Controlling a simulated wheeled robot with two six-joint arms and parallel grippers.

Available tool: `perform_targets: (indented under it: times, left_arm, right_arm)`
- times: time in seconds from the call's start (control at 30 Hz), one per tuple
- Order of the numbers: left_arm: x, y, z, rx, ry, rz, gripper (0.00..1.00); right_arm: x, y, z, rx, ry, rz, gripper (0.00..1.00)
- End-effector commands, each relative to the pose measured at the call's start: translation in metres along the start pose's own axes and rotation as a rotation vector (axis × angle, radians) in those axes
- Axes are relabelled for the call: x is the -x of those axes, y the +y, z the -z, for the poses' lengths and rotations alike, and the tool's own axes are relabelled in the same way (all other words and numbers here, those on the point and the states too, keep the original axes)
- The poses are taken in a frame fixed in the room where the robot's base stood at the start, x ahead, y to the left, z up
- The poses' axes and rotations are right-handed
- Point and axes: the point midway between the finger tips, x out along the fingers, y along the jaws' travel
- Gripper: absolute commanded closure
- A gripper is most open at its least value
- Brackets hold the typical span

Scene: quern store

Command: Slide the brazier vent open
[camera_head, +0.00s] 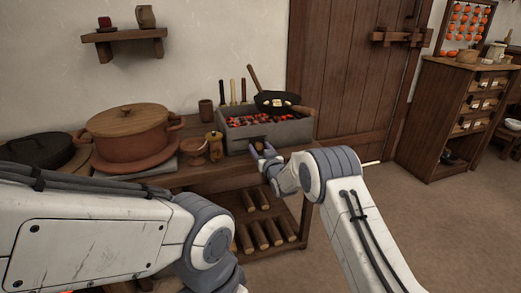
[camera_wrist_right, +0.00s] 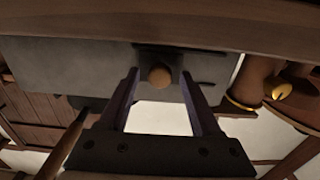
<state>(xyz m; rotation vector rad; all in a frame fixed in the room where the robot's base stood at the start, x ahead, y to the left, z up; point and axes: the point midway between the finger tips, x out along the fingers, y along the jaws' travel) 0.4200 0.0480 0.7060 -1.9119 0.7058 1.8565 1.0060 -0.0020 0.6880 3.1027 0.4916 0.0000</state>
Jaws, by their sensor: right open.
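The brazier (camera_head: 305,126) is a grey box of glowing coals on the wooden table, and its grey front also fills the right wrist view (camera_wrist_right: 85,68). A round wooden vent knob (camera_wrist_right: 160,77) stands out from a dark slot (camera_wrist_right: 160,52) in that front. My right gripper (camera_head: 261,150) is at the brazier's front, and the right wrist view shows its two fingers (camera_wrist_right: 160,84) apart, one on each side of the knob. I cannot tell whether they touch it. My left arm crosses the lower left of the head view, and its gripper is not seen.
A wooden pepper mill (camera_head: 214,146) and a goblet (camera_head: 194,151) stand just left of the brazier. A large lidded pot (camera_head: 128,135) is farther left. A black pan (camera_head: 277,99) rests on the brazier. Logs (camera_head: 262,236) lie on the shelf below. Floor to the right is clear.

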Motion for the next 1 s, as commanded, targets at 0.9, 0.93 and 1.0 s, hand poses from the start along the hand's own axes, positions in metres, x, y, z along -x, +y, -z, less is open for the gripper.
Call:
perform_targets:
  times: [0.9, 0.93, 1.0]
  left_arm:
    - [0.0001, 0.0, 0.0, 0.0, 0.0, 0.0, 0.5]
    - [0.0001, 0.0, 0.0, 0.0, 0.0, 0.0, 0.5]
    - [0.0001, 0.0, 0.0, 0.0, 0.0, 0.0, 0.5]
  right_arm:
    - [0.0004, -0.0002, -0.0003, 0.0, 0.0, 0.0, 1.0]
    - [0.0004, -0.0002, -0.0003, 0.0, 0.0, 0.0, 1.0]
    - [0.0004, -0.0003, -0.0003, 0.0, 0.0, 0.001, 1.0]
